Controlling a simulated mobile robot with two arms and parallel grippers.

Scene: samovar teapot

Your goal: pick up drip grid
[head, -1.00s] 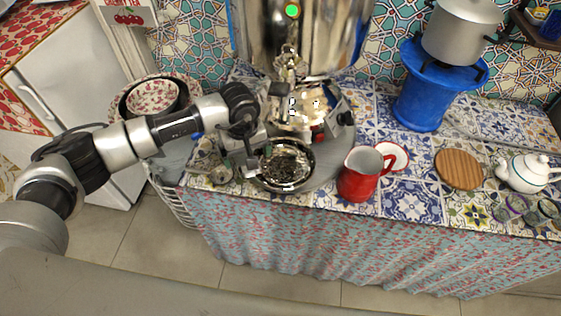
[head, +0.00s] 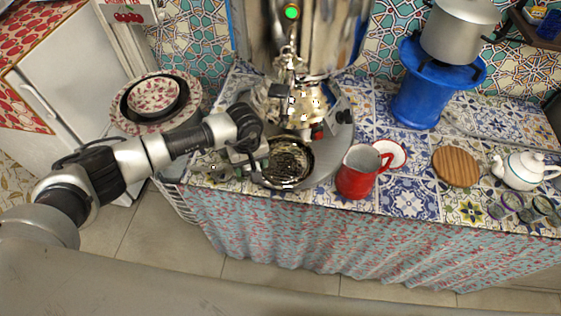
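The drip grid (head: 289,161) looks like a round, dark patterned disc in a metal rim. It is at the front of the round grey base under the large shiny samovar (head: 320,60). My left gripper (head: 259,167) is at the left edge of the drip grid, pointing down close to its rim. The fingertips are small and partly hidden, so I cannot tell whether they are open, shut or touching the rim. My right gripper is not in view.
A red pitcher (head: 357,174) stands just right of the base, by a red-rimmed saucer (head: 392,155). A round wooden board (head: 456,166) and white teapot (head: 525,170) are farther right. Stacked bowls (head: 155,97) are at left. The counter's front edge is close.

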